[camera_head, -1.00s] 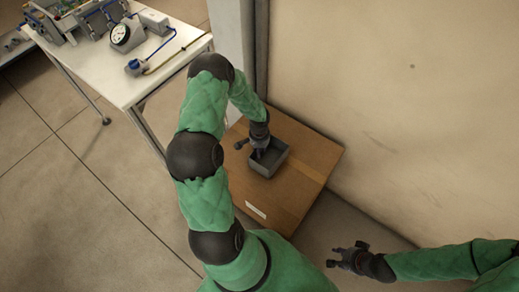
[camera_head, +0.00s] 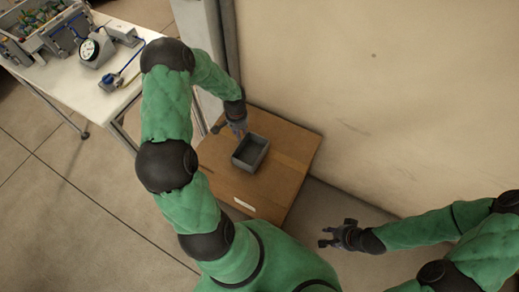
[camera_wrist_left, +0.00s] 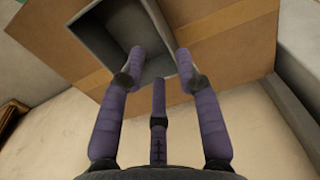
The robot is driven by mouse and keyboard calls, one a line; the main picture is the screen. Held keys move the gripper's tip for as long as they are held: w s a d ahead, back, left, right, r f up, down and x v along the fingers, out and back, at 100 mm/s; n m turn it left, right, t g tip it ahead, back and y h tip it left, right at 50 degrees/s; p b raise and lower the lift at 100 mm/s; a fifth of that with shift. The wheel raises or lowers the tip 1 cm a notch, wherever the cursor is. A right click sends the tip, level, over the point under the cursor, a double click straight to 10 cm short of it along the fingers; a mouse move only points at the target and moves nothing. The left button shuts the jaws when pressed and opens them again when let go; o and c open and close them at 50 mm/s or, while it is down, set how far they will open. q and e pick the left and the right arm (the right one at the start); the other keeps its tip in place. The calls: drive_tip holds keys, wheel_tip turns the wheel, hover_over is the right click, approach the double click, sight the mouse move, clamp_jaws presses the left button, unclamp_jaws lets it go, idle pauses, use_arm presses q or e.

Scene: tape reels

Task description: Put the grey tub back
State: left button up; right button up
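The grey tub (camera_head: 262,158) is a square, open-topped container and looks empty. It stands upright on a brown cardboard box (camera_head: 225,180). The tub also shows in the left wrist view (camera_wrist_left: 105,38), tilted at the top. My left gripper (camera_head: 237,129) is at the tub's far edge. In the left wrist view its three fingers (camera_wrist_left: 160,63) are spread with nothing between them, two tips overlapping the tub's rim; I cannot tell whether they touch it. My right gripper (camera_head: 328,237) hangs with fingers apart, empty, right of the box.
A white table (camera_head: 95,97) with a gauge (camera_head: 91,49) and other equipment stands at the upper left. A pale wall (camera_head: 400,110) and a grey post (camera_head: 203,45) are right behind the box. The tiled floor (camera_head: 70,205) at left is clear.

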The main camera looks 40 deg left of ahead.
use_arm(q)
drive_tip(key=d+f, duration=0.1)
drive_tip(key=d, duration=0.2)
drive_tip(key=d+f+h, duration=0.1)
drive_tip(key=d, duration=0.2)
drive_tip(key=d+f+h, duration=0.1)
drive_tip(key=d, duration=0.3)
drive_tip(key=shift+s+f, duration=0.2)
drive_tip(key=shift+f, duration=0.1)
drive_tip(key=s+d+f, duration=0.1)
drive_tip(key=s+d, duration=0.1)
drive_tip(key=d, duration=0.3)
drive_tip(key=s+d+f+h, duration=0.1)
drive_tip(key=s+d, duration=0.1)
drive_tip(key=d, duration=0.4)
drive_tip(key=s+d+f+h, duration=0.1)
drive_tip(key=s+d+f, duration=0.1)
drive_tip(key=d, duration=0.3)
drive_tip(key=shift+s+d+n+t, duration=0.2)
drive_tip(key=shift+d+n+t, duration=0.1)
drive_tip(key=shift+d, duration=0.1)
drive_tip(key=s+d, duration=0.4)
drive_tip(key=s, duration=0.1)
drive_tip(key=shift+s+f+n, duration=0.2)
drive_tip(key=shift+f+n, duration=0.1)
drive_tip(key=shift+f, duration=0.05)
drive_tip(key=shift+s, duration=0.1)
